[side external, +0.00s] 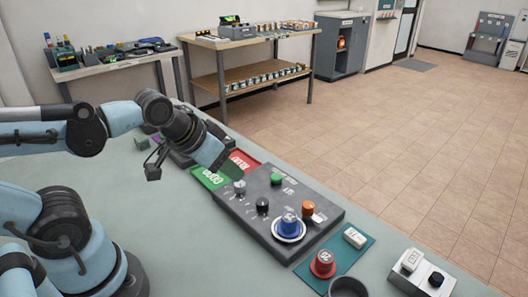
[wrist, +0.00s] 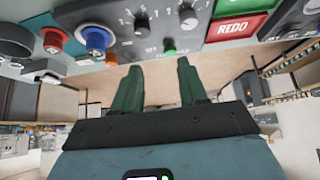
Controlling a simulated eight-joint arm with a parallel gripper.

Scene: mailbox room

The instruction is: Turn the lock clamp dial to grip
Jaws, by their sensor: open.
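A dark grey control panel (side external: 335,213) lies on the table, with a grey knob (side external: 240,187) and a black knob (side external: 262,205) on its top. Two knobs with number scales also show in the wrist view, one black (wrist: 141,25) and one grey (wrist: 188,18). A separate small box at the lower right carries another black knob (side external: 436,279). The small labels are unreadable, so I cannot tell which is the lock clamp dial. My gripper (wrist: 158,66) is open and empty, its green fingers apart. In the side view it is above the panel's far left end.
The panel also bears a green button (side external: 277,179), a blue button (side external: 289,224) in a white ring and an orange knob (side external: 308,208). Red REDO (side external: 241,161) and green GOOD (side external: 208,178) trays lie beyond it. A red button (side external: 323,263) sits on a teal mat, near a dark cup (side external: 348,286).

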